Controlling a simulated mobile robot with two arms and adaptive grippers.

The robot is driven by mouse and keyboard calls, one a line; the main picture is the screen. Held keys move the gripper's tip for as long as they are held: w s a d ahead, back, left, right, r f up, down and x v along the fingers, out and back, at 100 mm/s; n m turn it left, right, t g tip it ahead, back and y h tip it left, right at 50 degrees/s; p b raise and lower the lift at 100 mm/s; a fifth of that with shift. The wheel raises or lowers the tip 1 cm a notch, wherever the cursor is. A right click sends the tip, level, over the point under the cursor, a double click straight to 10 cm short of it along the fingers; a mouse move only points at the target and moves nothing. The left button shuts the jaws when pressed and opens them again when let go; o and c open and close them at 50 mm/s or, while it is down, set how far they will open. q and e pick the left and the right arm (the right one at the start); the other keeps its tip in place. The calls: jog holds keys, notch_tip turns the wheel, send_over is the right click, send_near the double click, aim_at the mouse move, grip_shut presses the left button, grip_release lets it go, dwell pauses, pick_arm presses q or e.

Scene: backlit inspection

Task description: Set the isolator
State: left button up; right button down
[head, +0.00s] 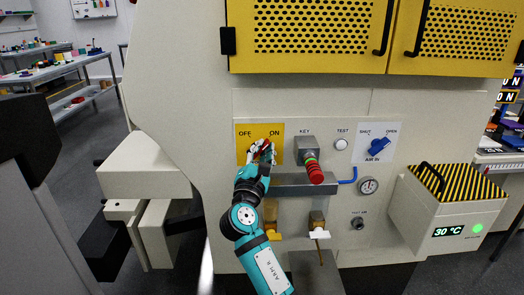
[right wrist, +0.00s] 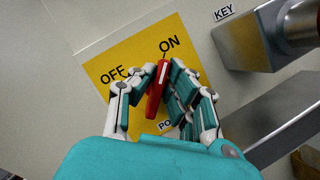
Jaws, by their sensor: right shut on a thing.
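The isolator is a red handle (head: 264,147) on a yellow plate (head: 244,131) marked OFF at left and ON at right, on the pale machine front. In the right wrist view the red handle (right wrist: 157,92) is tilted, its upper end toward the ON mark on the yellow plate (right wrist: 100,66). My right gripper (head: 259,154) is shut on the handle, white and teal fingers on both sides of it; they also show in the right wrist view (right wrist: 160,88). The fingers hide part of the handle and a lower label. My left gripper is not in view.
Right of the plate are a key switch (head: 305,150) with red tags, a white test button (head: 341,144) and a blue air valve (head: 378,147). A grey ledge (head: 300,186) juts out below. A striped box (head: 445,215) reading 30 °C stands at right.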

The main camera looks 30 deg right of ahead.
dwell(0.5)
jog(key=c, duration=1.4)
grip_release()
jog(key=v, duration=1.2)
